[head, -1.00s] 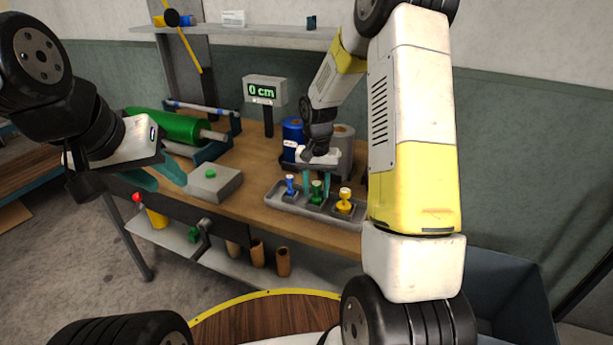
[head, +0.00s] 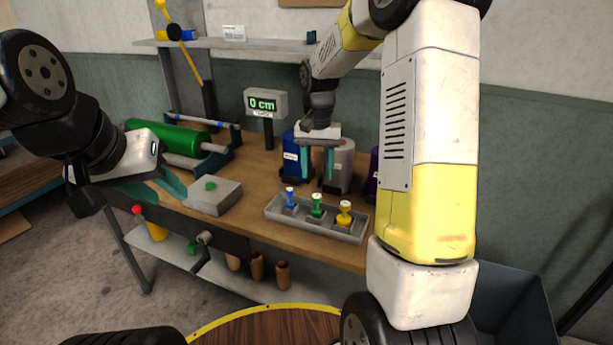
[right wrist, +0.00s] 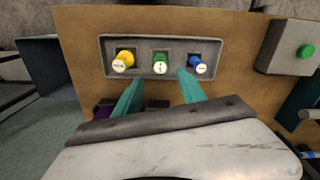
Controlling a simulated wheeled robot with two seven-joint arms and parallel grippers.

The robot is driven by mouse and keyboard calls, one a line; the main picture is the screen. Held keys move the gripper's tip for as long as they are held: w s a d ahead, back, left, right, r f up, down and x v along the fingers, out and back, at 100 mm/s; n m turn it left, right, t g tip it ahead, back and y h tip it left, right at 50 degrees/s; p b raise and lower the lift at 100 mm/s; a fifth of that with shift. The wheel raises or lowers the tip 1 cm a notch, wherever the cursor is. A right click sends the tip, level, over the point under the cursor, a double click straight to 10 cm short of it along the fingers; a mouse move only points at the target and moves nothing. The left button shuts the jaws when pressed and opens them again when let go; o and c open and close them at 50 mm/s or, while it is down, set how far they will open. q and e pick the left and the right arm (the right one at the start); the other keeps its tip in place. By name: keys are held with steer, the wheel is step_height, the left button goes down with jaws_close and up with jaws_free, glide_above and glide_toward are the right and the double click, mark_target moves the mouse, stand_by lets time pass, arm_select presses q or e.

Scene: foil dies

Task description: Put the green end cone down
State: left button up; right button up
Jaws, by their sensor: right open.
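The green end cone (head: 316,203) stands upright in the middle slot of a grey tray (head: 316,230) on the bench. It also shows in the right wrist view (right wrist: 160,64). A blue cone (head: 290,197) and a yellow cone (head: 344,211) stand in the slots either side of it. My right gripper (head: 317,177) is open and empty above the tray, its teal fingers apart and clear of the cones. My left gripper (head: 167,188) is at the left, beside the grey box with a green button (head: 213,195); its teal fingers look apart, with nothing seen between them.
Behind the tray stand a blue roll (head: 294,160) and a grey roll (head: 345,168), close to my right gripper. A green roll (head: 170,137) lies in a holder at the left. The display (head: 263,104) reads 0 cm. Bare bench top shows around the tray.

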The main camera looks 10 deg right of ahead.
steer(key=s+r+n+t, duration=0.2)
steer(key=s+r, duration=0.7)
steer(key=r, duration=0.2)
steer(key=s+a+r+n+t+y, duration=0.1)
steer(key=s+t, duration=0.1)
steer(key=s, duration=0.5)
steer(key=s+a+r+n+t+y, duration=0.1)
steer(key=s+t, duration=0.1)
steer(key=s, duration=0.6)
steer(key=shift+r, duration=0.35)
